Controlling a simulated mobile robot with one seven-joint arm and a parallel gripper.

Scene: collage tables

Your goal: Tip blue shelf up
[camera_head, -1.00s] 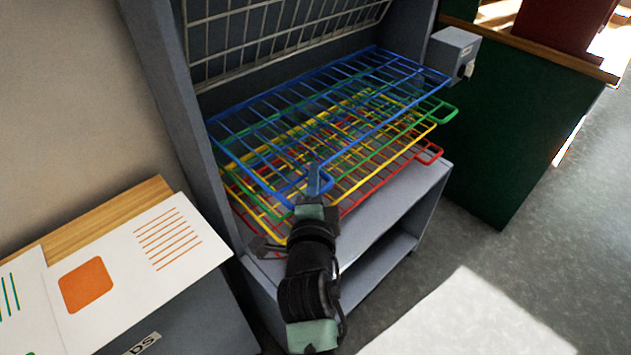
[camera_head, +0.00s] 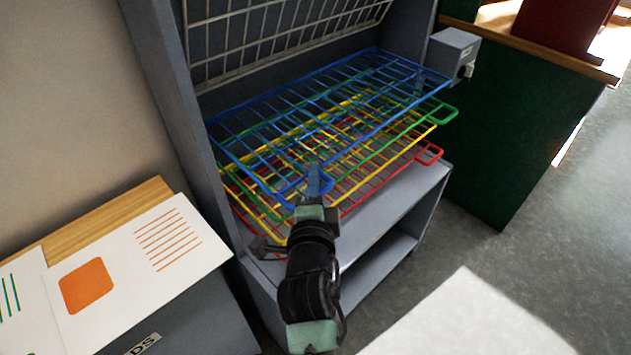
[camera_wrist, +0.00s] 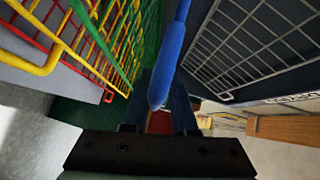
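The blue shelf (camera_head: 255,122) is a wire rack, the topmost of several coloured racks in the grey cabinet. It lies about level, with a loop handle at its front left corner. My gripper (camera_head: 313,181) is at that handle. In the wrist view, a thick blue bar of the shelf (camera_wrist: 170,60) runs down between the two dark blue fingers of my gripper (camera_wrist: 161,105). The gap between the fingers is about as narrow as the bar, and they look shut on it. The exact contact is partly hidden.
Green (camera_head: 445,114), yellow (camera_head: 408,136) and red (camera_head: 430,154) racks lie close below the blue one. A white wire rack (camera_head: 270,40) stands tipped up above. A grey box (camera_head: 452,48) is at the cabinet's right. A table with papers (camera_head: 130,260) is at the left.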

